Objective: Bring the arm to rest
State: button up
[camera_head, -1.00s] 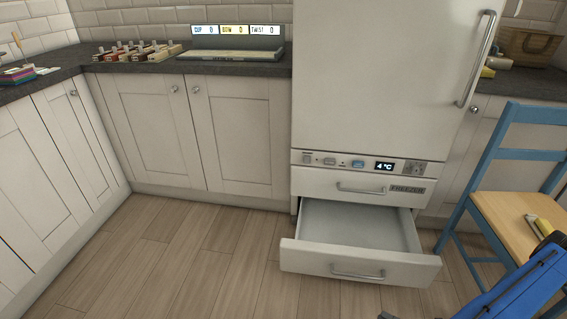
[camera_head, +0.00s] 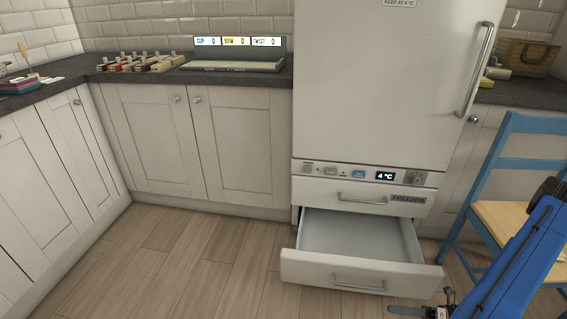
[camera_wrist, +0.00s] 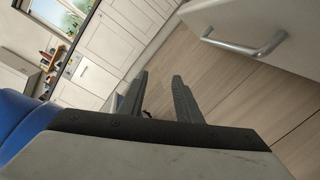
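My blue arm (camera_head: 520,262) reaches in from the lower right of the head view, in front of the chair. My gripper (camera_wrist: 160,76) shows in the wrist view with its two dark fingers apart and nothing held between them. In the head view, dark parts of its end show at the bottom edge, just in front of the open lower drawer's right corner. That freezer drawer (camera_head: 360,272) is pulled out and looks empty. A drawer front with a metal handle (camera_wrist: 245,45) also shows in the wrist view, to the right of the fingers and apart from them.
The fridge (camera_head: 385,85) stands above the drawers, its door shut. A blue chair (camera_head: 480,185) with a wooden seat is close to my arm. The slate worktop (camera_head: 130,80) holds several small items and a display panel (camera_head: 237,48). The wooden floor (camera_head: 190,265) at left is clear.

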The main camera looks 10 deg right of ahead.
jog(key=w+a+r+n+g+h, duration=0.1)
jog(key=a+r+n+g+h, duration=0.2)
jog(key=r+n, duration=0.45)
jog(key=w+a+r+n+g+h, duration=0.2)
jog(key=r+n+g, duration=0.15)
jog(key=r, duration=0.75)
jog(key=w+a+r+n+g+h, duration=0.1)
jog(key=a+r+n+g+h, duration=0.15)
jog(key=r+n, duration=0.55)
jog(key=s+a+r+n+t+h, duration=0.2)
jog(key=s+a+r+n, duration=0.1)
jog(key=r, duration=0.4)
jog(key=s+a+r+n+t+h, duration=0.3)
jog(key=s+r+n, duration=0.2)
jog(key=r, duration=0.3)
jog(key=s+a+r+n+t+h, duration=0.3)
jog(key=s+a+r+n, duration=0.1)
jog(key=r+n, duration=0.2)
jog(key=shift+s+r+n, duration=0.2)
jog(key=shift+r+n, duration=0.1)
jog(key=shift+r, duration=0.35)
